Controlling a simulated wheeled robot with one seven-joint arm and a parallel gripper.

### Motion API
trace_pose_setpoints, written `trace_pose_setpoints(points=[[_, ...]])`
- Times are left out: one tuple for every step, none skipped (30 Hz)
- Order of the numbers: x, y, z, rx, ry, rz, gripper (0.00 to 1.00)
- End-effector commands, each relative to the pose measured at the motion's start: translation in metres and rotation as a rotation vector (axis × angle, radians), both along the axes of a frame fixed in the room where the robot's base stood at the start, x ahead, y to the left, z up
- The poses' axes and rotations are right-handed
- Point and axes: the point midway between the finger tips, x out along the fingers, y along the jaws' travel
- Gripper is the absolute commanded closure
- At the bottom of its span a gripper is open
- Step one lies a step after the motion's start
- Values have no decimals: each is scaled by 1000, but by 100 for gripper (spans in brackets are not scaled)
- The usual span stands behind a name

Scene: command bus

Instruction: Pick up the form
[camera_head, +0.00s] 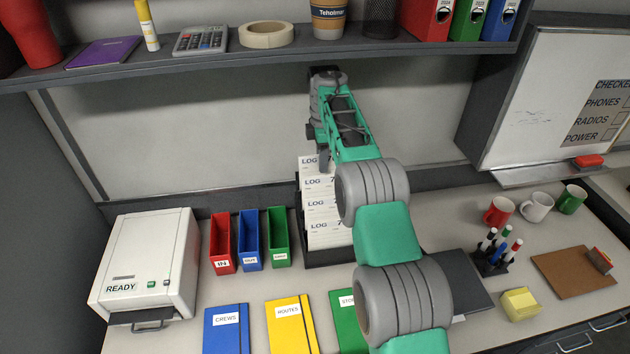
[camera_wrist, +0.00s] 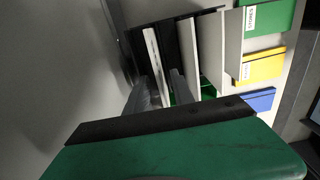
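White cards marked LOG (camera_head: 323,207) stand one behind another in a black rack (camera_head: 328,255), partly hidden by my arm. In the head view my gripper (camera_head: 325,165) reaches down at the rearmost card. In the wrist view the two fingers (camera_wrist: 160,92) are apart, with the edge of a thin white card (camera_wrist: 154,62) between them. There seems to be a gap between that card and the right-hand finger. More white cards (camera_wrist: 192,55) stand to the right. The fingertips are hard to make out. I cannot tell which card is the form.
A shelf (camera_head: 270,62) runs above the rack, close to my wrist. A white printer (camera_head: 148,262) and red, blue and green bins (camera_head: 249,238) stand left. Folders (camera_head: 290,322) lie in front. Mugs (camera_head: 535,207), a pen holder (camera_head: 492,258) and a clipboard (camera_head: 572,273) are right.

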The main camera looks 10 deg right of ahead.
Motion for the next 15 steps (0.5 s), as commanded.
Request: trace_pose_setpoints(points=[[-1,0,-6,0,3,1,71],[-1,0,-10,0,2,2,71],[-2,0,-15,0,2,3,71],[-2,-1,-20,0,3,3,71],[-3,-1,-25,0,3,4,71],[-4,-2,-33,0,4,5,71],[-3,-1,-39,0,3,6,71],[-3,-1,-44,0,2,6,71],[-3,-1,-49,0,1,6,71],[-3,-1,-52,0,0,6,71],[-3,-1,-53,0,-1,6,71],[-2,-1,-55,0,-1,6,71],[-2,-1,-55,0,-2,6,71],[-2,-1,-56,0,-2,6,71],[-2,-1,-56,0,-2,6,71]])
